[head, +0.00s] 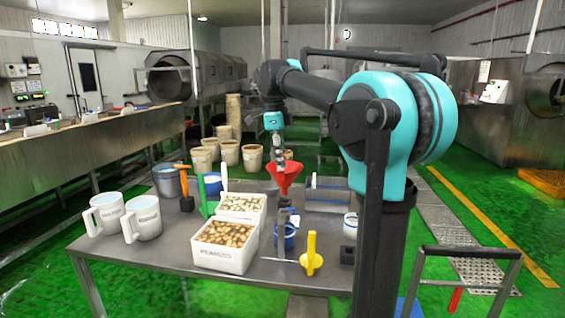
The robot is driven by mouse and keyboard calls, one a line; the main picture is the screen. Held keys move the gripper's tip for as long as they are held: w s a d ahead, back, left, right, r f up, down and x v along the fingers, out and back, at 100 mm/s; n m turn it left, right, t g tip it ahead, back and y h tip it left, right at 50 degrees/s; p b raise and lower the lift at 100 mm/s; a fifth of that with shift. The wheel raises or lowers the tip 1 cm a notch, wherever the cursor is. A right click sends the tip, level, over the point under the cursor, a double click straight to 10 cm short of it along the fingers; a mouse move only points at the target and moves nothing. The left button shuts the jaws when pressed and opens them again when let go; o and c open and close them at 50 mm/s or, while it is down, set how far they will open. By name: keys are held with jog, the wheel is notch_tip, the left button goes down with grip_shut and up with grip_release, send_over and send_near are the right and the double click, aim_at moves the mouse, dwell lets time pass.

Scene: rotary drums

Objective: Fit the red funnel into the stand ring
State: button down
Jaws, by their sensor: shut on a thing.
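The red funnel (287,179) is above the metal table, wide mouth up and spout pointing down. My gripper (279,161) comes down from above and is shut on the funnel at its rim. A dark upright piece (284,218) stands below the funnel, in front of a blue cup (291,240). It may be part of the stand. I cannot make out the stand ring clearly, nor whether the spout touches it.
White tubs of peanuts (222,258) and pale pieces (241,204) stand left of the funnel. Two white jugs (143,222) are farther left. A yellow funnel-like tool (311,262) stands near the front edge. A metal box (326,197) and a white cup (350,228) are to the right.

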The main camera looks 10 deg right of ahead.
aim_at(281, 178)
jog(key=shift+f, duration=5.05)
jog(key=c, duration=1.4)
grip_release()
jog(key=shift+f, duration=0.1)
jog(key=r, duration=0.4)
jog(key=a+r, duration=0.1)
jog(key=r, duration=0.7)
jog(key=shift+w+a, duration=0.2)
jog(key=shift+w, duration=0.05)
